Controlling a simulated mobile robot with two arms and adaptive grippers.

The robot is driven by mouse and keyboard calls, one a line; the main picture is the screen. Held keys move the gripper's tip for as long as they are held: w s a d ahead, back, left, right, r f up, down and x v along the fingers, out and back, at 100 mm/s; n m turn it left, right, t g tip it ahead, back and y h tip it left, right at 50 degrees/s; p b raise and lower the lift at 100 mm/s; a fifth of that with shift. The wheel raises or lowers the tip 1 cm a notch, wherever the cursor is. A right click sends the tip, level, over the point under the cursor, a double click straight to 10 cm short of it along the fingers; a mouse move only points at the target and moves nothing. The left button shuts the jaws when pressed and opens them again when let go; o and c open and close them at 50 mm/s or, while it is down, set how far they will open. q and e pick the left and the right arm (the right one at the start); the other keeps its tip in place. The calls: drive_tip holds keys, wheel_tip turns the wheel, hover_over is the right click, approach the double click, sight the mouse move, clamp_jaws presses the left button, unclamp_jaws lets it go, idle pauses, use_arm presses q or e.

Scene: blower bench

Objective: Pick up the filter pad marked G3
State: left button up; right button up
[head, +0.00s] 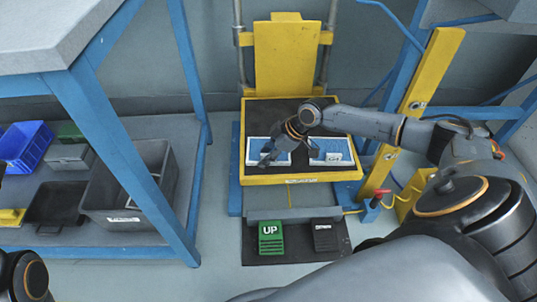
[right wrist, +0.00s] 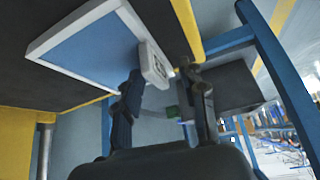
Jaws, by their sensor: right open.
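Two blue filter pads with white frames lie side by side on the dark top of a yellow lift platform (head: 300,181). The right pad (head: 326,146) has a pale label too small to read. The left pad (head: 255,148) is partly covered by my right gripper (head: 268,157), so its mark is hidden. In the right wrist view a blue pad (right wrist: 90,50) with a white frame shows close up, its white end tab (right wrist: 154,64) near the open fingers of my right gripper (right wrist: 162,78). I cannot tell whether they touch. My left gripper is out of view.
A yellow post (head: 422,85) stands right of the platform. Green UP (head: 270,240) and black (head: 326,238) pedals lie below it. A blue-legged bench at left holds a grey bin (head: 130,222) and a blue crate (head: 25,143) on its lower shelf.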

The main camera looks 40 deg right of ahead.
drive_tip(key=shift+f, duration=0.1)
clamp_jaws()
idle(0.4)
